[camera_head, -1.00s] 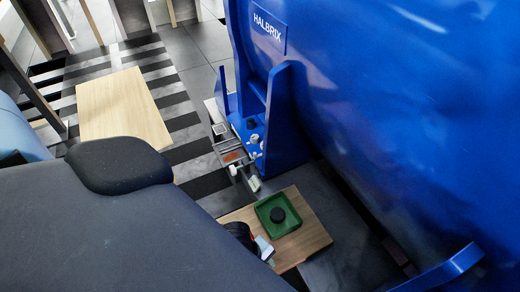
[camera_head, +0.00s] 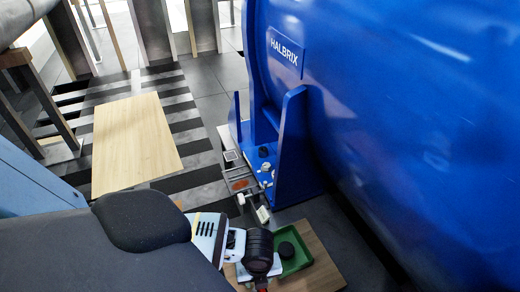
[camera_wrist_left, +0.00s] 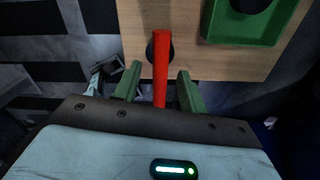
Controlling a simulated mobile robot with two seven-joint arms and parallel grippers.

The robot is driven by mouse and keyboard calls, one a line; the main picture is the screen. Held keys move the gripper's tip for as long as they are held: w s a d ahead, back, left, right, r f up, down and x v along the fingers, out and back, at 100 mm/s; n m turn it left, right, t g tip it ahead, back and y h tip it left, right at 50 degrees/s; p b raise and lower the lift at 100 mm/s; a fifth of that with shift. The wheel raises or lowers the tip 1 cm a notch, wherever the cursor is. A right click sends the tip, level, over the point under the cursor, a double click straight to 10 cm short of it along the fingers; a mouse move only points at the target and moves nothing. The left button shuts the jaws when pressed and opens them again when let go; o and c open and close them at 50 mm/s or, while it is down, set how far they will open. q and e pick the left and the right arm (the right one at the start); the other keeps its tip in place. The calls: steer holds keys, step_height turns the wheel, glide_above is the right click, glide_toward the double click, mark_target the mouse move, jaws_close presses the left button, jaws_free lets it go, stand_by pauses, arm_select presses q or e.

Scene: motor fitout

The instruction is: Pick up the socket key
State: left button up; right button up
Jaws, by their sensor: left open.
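A long red bar, which I take to be the socket key (camera_wrist_left: 160,68), shows in the left wrist view with a dark round part by its upper end. It is over a light wooden board (camera_wrist_left: 190,62). My left gripper (camera_wrist_left: 158,84) is open, with one green finger on each side of the red bar. I cannot tell whether the fingers touch it. In the head view, my left wrist covers most of this spot, and only a bit of red shows at the bottom edge. My right gripper is not in view.
A green tray (camera_head: 304,262) with a black round piece (camera_head: 286,250) in it sits on the board, close to my left wrist. A large blue machine (camera_head: 400,130) fills the right side. A grey ledge with small parts (camera_head: 240,184) stands beyond. A bare wooden tabletop (camera_head: 135,140) is at left.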

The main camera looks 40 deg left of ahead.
arm_select(q)
steer(key=shift+s+d+f+b, duration=0.15)
steer(key=shift+f+b, duration=0.1)
steer(key=shift+f, duration=0.6)
steer(key=shift+w+d+f+b, duration=0.1)
steer(key=shift+f+b, duration=0.15)
steer(key=shift+f, duration=0.65)
steer(key=shift+s+d+f+b, duration=0.15)
steer(key=shift+f+b, duration=0.1)
steer(key=shift+f, duration=0.6)
steer(key=shift+c, duration=0.2)
steer(key=shift+w, duration=0.1)
jaws_close()
